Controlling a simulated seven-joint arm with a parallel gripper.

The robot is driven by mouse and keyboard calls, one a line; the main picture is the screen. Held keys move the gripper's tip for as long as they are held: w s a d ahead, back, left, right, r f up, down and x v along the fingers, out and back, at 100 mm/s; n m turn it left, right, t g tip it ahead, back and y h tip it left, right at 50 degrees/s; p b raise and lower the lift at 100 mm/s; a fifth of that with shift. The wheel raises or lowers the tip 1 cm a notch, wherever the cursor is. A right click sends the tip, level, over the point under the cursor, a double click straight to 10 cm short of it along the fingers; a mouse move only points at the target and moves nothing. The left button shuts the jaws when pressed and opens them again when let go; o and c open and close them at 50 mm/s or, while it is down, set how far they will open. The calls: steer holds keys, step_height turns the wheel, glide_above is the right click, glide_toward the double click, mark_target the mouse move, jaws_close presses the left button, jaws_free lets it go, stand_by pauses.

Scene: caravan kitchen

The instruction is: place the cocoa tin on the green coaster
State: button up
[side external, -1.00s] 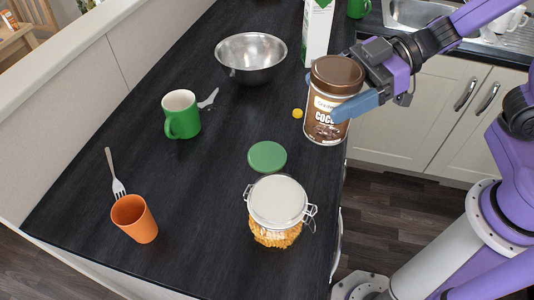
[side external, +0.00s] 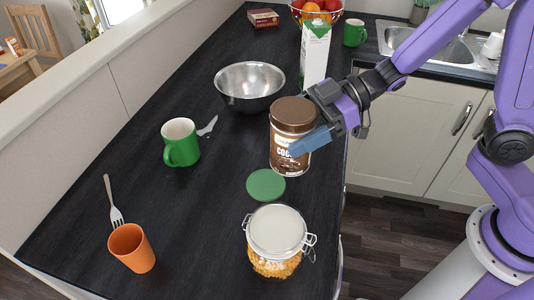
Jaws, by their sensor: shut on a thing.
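The cocoa tin (side external: 286,160), brown with a brown lid and a white label, is upright in my gripper (side external: 300,143). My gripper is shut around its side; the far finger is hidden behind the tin. The green coaster (side external: 266,185) lies flat on the dark counter, just in front of and slightly left of the tin in the picture. The coaster's top is bare. I cannot tell exactly how high the tin is above the counter.
A pasta jar (side external: 275,240) stands close in front of the coaster. A green mug (side external: 181,143), metal bowl (side external: 250,87), orange cup (side external: 132,248), fork (side external: 113,202) and white carton (side external: 315,55) stand or lie around. The counter left of the coaster is clear.

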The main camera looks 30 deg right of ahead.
steer(key=shift+w+a+f, duration=0.55)
steer(key=shift+w+f, duration=0.15)
steer(key=shift+f, duration=0.8)
steer(key=shift+w+a+f, duration=0.5)
steer(key=shift+w+f, duration=0.15)
steer(key=shift+f, duration=0.85)
steer(key=shift+w+a+f, duration=0.55)
steer(key=shift+w+f, duration=0.15)
steer(key=shift+f, duration=0.8)
steer(key=shift+f, duration=0.15)
steer(key=o, duration=1)
